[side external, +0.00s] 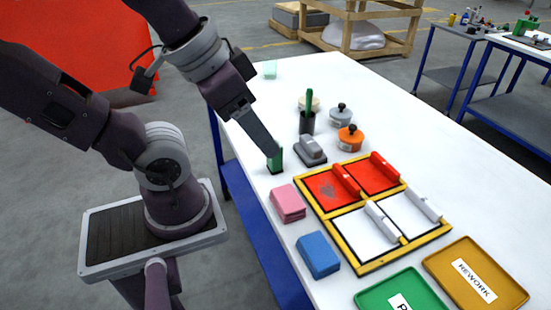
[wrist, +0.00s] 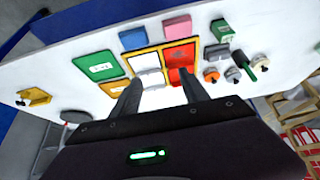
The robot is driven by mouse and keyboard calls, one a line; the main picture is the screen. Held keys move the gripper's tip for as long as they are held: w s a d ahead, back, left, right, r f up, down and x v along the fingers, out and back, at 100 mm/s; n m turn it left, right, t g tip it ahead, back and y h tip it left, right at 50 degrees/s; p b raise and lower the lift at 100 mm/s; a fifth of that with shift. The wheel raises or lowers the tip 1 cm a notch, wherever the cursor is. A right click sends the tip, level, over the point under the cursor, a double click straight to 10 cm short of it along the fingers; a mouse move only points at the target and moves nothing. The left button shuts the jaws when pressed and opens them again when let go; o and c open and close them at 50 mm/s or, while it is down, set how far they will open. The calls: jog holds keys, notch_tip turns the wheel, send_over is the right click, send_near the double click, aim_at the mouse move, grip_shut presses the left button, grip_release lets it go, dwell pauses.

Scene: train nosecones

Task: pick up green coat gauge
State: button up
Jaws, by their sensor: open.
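The green coat gauge (side external: 275,161) is a small upright green block near the left edge of the white table. In the wrist view it (wrist: 222,30) is at the upper right, beside a grey block-like tool. My gripper (side external: 268,148) overlaps the gauge's upper part in the side view. In the wrist view my gripper (wrist: 160,85) has its two fingers apart with nothing held between them, and the gauge lies beyond and to the right of the right finger, apart from it.
The grey tool (side external: 310,150), a dark cup (side external: 307,123) with a green handle and an orange pot (side external: 350,138) stand close by. Pink (side external: 287,203) and blue (side external: 318,255) blocks lie nearer the front. A yellow-framed tray (side external: 333,235) holds red and white panels.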

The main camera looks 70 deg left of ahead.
jog(key=shift+o, duration=0.4)
jog(key=w+a+f+m+g+y, duration=0.2)
jog(key=w+a+f+m+y, duration=0.2)
jog(key=a+f+m, duration=0.2)
jog(key=w+a+f+m+g+y, duration=0.1)
jog(key=w+a+f+m+y, duration=0.3)
jog(key=a+f+m+y, duration=0.1)
jog(key=w+a+f+m+g+y, duration=0.2)
jog(key=w+a+f+m+y, duration=0.1)
jog(key=a+f+m, duration=0.4)
jog(key=shift+w+a+f+g+y, duration=0.2)
jog(key=shift+a+f+y, duration=0.2)
jog(key=shift+a+f, duration=0.25)
jog(key=shift+w+a+f+g+y, duration=0.1)
jog(key=shift+w+a+f+y, duration=0.1)
jog(key=shift+a+f+y, duration=0.35)
jog(key=shift+a+f+h, duration=0.25)
jog(key=shift+a+f, duration=0.15)
grip_shut()
